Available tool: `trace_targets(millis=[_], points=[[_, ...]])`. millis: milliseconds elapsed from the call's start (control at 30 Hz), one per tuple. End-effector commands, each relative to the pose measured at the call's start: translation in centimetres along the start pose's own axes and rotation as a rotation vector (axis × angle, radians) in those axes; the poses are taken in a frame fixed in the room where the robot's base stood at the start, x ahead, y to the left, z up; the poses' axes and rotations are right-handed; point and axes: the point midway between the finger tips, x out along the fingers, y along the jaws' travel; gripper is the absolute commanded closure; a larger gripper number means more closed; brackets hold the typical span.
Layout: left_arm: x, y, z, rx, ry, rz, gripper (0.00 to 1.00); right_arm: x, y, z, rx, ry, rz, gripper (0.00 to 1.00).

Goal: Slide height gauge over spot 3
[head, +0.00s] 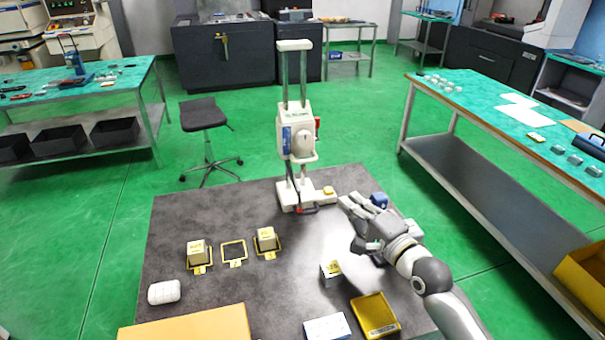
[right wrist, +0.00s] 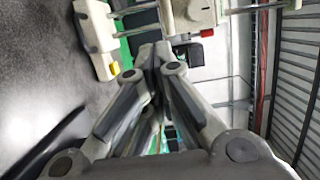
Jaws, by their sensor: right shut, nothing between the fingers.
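The white height gauge (head: 298,135), with two upright columns, stands upright at the back of the dark table (head: 225,215). Its base and body also show in the right wrist view (right wrist: 97,25). Three yellow-framed spots lie left of it: the left (head: 199,269) and right spots (head: 270,254) bear small blocks, and the middle spot (head: 233,251) is empty. I cannot read their numbers. My right gripper (head: 346,203) is shut and empty, its fingertips pointing left, just right of the gauge's base and apart from it. My left gripper is not in view.
A white rounded item (head: 164,292) is at front left. The surface between gauge and spots looks clear.

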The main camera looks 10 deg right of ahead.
Motion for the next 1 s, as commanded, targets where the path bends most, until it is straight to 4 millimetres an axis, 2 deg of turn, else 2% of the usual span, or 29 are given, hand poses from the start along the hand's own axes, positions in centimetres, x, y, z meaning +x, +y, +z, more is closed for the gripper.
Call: trace_targets(millis=[167,400,667,800,1000], points=[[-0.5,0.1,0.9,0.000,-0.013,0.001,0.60,1.2,-0.2,0.0,0.000,0.000,-0.001,1.00],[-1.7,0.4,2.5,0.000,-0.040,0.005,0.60,5.5,-0.5,0.0,-0.001,0.000,-0.002,1.00],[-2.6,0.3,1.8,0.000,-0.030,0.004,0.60,10.0,-0.3,0.0,-0.001,0.000,-0.001,1.00],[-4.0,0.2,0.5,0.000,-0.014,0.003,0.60,10.5,-0.4,2.1,0.003,-0.002,0.001,1.00],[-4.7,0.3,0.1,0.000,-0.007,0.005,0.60,10.9,-0.1,3.6,0.000,0.000,0.001,1.00]])
